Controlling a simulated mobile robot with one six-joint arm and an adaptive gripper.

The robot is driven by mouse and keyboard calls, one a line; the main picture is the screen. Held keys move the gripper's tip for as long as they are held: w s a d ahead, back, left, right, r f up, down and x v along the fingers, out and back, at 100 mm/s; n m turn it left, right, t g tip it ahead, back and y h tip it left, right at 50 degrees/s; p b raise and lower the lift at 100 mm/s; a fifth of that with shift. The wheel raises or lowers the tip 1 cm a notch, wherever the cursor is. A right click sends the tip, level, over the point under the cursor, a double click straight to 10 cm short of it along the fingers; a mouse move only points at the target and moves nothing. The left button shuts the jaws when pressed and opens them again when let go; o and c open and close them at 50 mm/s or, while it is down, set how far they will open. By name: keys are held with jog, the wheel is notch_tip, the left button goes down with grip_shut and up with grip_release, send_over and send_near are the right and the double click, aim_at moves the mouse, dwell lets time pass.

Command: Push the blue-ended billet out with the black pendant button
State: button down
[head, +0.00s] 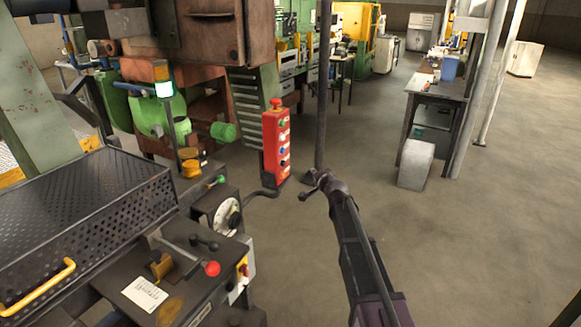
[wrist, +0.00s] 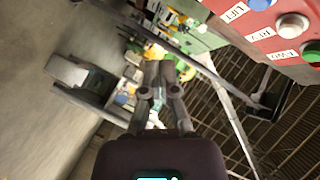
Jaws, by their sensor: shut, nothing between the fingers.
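The red pendant (head: 270,150) stands upright left of my gripper in the head view, with a red mushroom knob on top and a column of buttons on its face. A small dark spot (head: 284,164) low on that face looks like the black button. The pendant also shows at the upper right of the wrist view (wrist: 275,14), with labels LIFT, REV and FWD beside blue, white and green buttons; no black button shows there. My gripper (head: 318,184) is shut and empty, apart from the pendant; its fingers also show in the wrist view (wrist: 160,84). I cannot make out a blue-ended billet.
A thin dark post (head: 323,90) rises just behind my gripper. A machine bench (head: 195,255) with a handwheel and levers fills the lower left. A workbench (head: 437,84) and a grey box (head: 416,165) stand at the right.

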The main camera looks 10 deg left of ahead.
aim_at(283, 163)
jog(key=shift+s+a, duration=0.1)
jog(key=shift+a, duration=0.2)
jog(key=shift+a, duration=0.1)
jog(key=w+a, duration=0.3)
jog(key=a, duration=0.5)
dwell(0.5)
dwell(0.6)
jog(key=shift+w+a, duration=0.15)
dwell(0.7)
jog(key=shift+w+a, duration=0.2)
jog(key=shift+a, duration=0.05)
